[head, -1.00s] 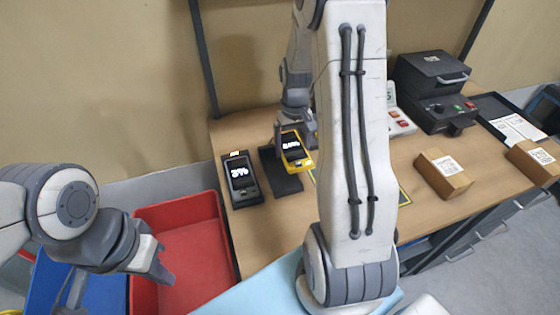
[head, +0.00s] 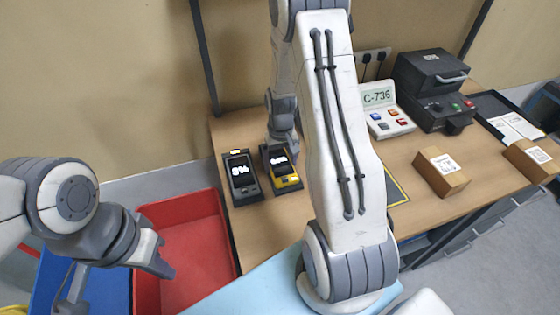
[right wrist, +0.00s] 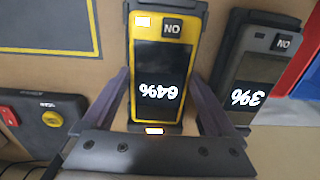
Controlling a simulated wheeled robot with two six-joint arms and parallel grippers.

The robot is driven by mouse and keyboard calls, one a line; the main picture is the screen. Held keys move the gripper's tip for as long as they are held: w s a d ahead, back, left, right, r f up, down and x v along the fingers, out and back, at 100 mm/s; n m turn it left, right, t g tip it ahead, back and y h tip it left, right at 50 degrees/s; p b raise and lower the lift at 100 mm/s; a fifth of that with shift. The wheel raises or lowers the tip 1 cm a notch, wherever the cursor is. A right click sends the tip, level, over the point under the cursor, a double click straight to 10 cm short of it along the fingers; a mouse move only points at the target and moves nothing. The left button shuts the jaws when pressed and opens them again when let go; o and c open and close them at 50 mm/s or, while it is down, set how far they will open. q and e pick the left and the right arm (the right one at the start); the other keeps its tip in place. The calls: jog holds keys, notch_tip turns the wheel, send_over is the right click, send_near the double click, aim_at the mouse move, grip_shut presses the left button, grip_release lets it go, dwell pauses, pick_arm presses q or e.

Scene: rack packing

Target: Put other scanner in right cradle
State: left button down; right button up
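The yellow scanner (head: 287,180) sits in the dark right cradle (head: 268,164), its screen facing up. In the right wrist view the yellow scanner (right wrist: 160,90) reads 64%, and an orange light glows at its near end. My right gripper (head: 283,143) is at it, and its fingers (right wrist: 160,72) lie along both long sides, seemingly touching the edges. The grey scanner (head: 240,172), reading 3%, lies in the left cradle (head: 243,200) beside it. My left gripper (head: 160,262) hangs over the red bin, apart from the scanners; its finger opening is unclear.
A red bin (head: 222,245) and a blue bin (head: 45,280) stand left of the table. A display box (head: 380,110) reading C-736, a dark printer (head: 435,85) and cardboard boxes (head: 440,175) are to the right. My right arm hides part of the table.

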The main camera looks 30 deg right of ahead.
aim_at(281, 164)
jog(key=shift+o, duration=0.3)
jog(key=shift+r, duration=0.25)
jog(key=shift+w+r, duration=0.1)
jog(key=shift+r, duration=0.2)
notch_tip(281, 164, up, 11)
jog(key=b, duration=0.2)
jog(key=s+a+r+n, duration=0.2)
jog(key=s+a+n, duration=0.15)
jog(key=a, duration=0.55)
jog(key=s+a+r+n, duration=0.2)
jog(key=s+a+r, duration=0.15)
jog(key=a, duration=0.55)
jog(key=s+a+n+y, duration=0.1)
jog(key=s+a+n, duration=0.4)
jog(key=s, duration=1)
jog(key=a, duration=0.3)
jog(key=shift+a+r, duration=0.15)
